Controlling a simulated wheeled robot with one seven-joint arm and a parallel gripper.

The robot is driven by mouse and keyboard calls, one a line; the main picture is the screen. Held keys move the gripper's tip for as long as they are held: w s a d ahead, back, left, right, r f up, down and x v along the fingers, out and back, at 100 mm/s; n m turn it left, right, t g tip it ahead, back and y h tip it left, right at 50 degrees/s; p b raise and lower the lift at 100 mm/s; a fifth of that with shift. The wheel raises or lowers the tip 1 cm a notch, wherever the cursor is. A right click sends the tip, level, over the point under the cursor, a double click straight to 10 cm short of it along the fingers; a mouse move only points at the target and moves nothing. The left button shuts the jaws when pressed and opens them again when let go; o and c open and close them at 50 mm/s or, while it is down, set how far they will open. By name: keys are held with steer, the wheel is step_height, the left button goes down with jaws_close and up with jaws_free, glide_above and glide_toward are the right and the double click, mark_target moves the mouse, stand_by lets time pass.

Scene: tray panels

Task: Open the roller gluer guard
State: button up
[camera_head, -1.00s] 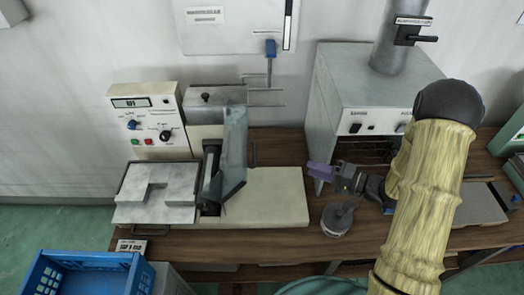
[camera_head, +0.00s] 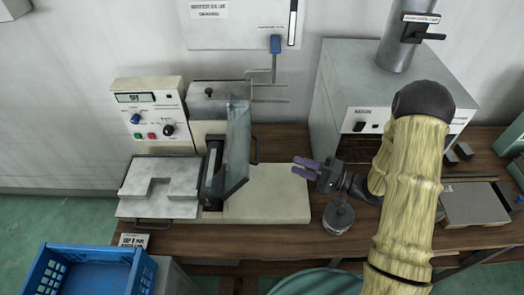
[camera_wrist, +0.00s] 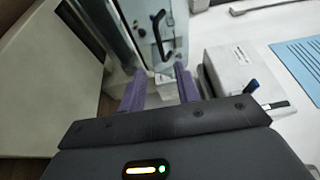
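The roller gluer (camera_head: 268,195) stands on the wooden bench, with a cream bed and a control panel at its back left. Its clear guard (camera_head: 236,150) is a tilted transparent panel over the roller, with a dark handle (camera_head: 255,150) on its right side. In the wrist view the guard (camera_wrist: 118,25) and its dark handle (camera_wrist: 158,34) are beyond the fingertips. My gripper (camera_head: 303,166) is right of the guard, pointing left toward it, apart from the handle. Its purple fingers (camera_wrist: 158,80) are spread with nothing between them.
A control panel (camera_head: 147,115) and a flat grey feed tray (camera_head: 160,186) are at the left. A grey oven-like box (camera_head: 350,85) stands behind my arm. A round tin (camera_head: 338,216) sits below my gripper. A blue crate (camera_head: 95,278) is at lower left.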

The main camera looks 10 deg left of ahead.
steer(key=w+a+p, duration=0.2)
steer(key=a+p, duration=0.1)
steer(key=a, duration=0.9)
steer(key=shift+r, duration=0.15)
steer(key=shift+c, duration=0.4)
jaws_close()
